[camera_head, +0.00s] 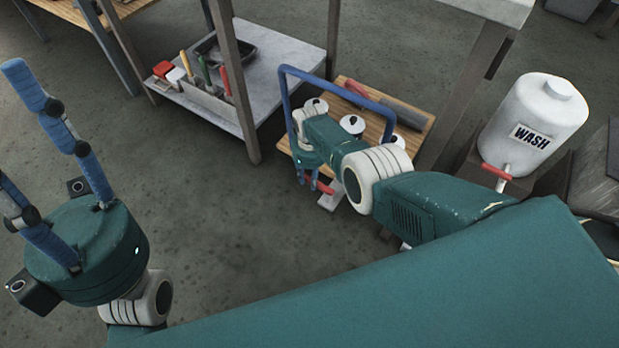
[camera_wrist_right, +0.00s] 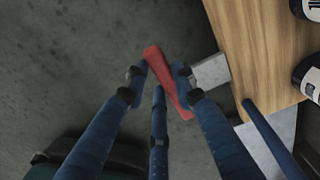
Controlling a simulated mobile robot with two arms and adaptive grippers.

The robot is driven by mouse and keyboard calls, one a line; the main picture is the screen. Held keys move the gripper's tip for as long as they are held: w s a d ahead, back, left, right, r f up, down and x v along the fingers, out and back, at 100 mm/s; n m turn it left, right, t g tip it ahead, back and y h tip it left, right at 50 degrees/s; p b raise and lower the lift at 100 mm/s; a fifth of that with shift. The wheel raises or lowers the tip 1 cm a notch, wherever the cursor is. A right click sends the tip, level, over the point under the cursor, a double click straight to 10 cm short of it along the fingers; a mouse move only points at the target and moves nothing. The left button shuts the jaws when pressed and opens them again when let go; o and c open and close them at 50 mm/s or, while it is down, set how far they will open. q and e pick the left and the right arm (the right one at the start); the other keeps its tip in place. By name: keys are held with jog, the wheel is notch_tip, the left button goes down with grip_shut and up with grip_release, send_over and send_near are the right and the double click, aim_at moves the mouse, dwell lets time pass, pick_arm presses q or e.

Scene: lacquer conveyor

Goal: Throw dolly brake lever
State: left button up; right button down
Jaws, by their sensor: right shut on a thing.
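The dolly (camera_head: 418,137) has a wooden deck and a blue tube handle (camera_head: 372,105). Its red brake lever (camera_wrist_right: 160,72) shows in the right wrist view, slanting between my blue fingers beside the deck edge. My right gripper (camera_wrist_right: 164,86) is shut on the lever. In the head view my right gripper (camera_head: 318,187) reaches down at the dolly's near left side, and my arm hides much of that area. My left gripper (camera_head: 10,125) is at the far left, fingers spread apart, open and empty.
Several round containers (camera_head: 352,124) with white tops and a red-handled tool (camera_head: 355,89) are on the dolly. A grey shelf (camera_head: 285,60) with a tool caddy (camera_head: 205,98) stands behind left. A white WASH tank (camera_head: 535,115) stands at right. Floor at centre left is clear.

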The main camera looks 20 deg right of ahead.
jog(key=c, duration=1.4)
grip_release()
jog(key=shift+r, duration=0.1)
jog(key=shift+w+r, duration=0.15)
jog(key=shift+r, duration=0.25)
notch_tip(320, 180, up, 11)
jog(key=shift+r, duration=0.1)
jog(key=shift+d, duration=0.1)
